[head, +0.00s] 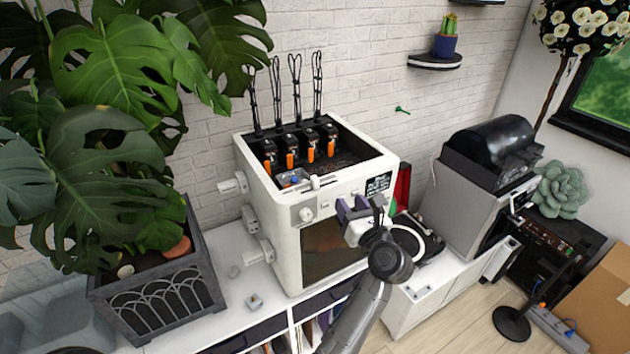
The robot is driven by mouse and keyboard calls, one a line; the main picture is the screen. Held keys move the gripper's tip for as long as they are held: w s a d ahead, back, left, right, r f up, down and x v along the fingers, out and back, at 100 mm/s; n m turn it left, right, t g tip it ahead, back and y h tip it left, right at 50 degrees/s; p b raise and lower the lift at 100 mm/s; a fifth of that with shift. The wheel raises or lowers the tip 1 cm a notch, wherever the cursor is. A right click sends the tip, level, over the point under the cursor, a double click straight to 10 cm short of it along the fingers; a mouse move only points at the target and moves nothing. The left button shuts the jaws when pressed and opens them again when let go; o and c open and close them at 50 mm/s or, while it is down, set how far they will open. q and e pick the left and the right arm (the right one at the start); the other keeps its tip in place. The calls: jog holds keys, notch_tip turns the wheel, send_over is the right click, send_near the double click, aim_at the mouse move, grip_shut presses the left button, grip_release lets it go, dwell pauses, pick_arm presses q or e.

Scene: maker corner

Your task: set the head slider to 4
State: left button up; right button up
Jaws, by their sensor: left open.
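A white printer-like machine (285,230) stands on the white cabinet, with several black tool heads with orange parts (312,152) in its open top. On its top front edge is a small white slider-like piece (316,182), beside a small blue part (294,180). I cannot read a slider scale or setting. A round white knob (306,214) is on the front face. My left gripper (360,206) is open and empty in front of the machine's upper right front, near a small dark display (378,184). I cannot tell if it touches the machine. My right gripper is not in view.
A large plant in a grey planter (165,300) stands left of the machine. A dark spool-like object (415,240) lies to its right, before a grey machine with a black cover (488,160). White spool holders (250,220) stick out from the left side.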

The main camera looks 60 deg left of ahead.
aim_at(317, 183)
pick_arm(q)
jog(key=a+n+p, duration=0.1)
jog(key=a, duration=0.3)
jog(key=a+n+g+p, duration=0.1)
jog(key=a+p, duration=0.1)
jog(key=a, duration=0.2)
jog(key=a+f+n+g+p, duration=0.1)
jog(key=a, duration=0.3)
jog(key=shift+s+h+p, duration=0.3)
jog(key=shift+p, duration=0.1)
jog(key=shift+w+a+f, duration=0.15)
jog(key=shift+a, duration=0.9)
jog(key=shift+c, duration=0.3)
jog(key=c, duration=0.7)
grip_shut()
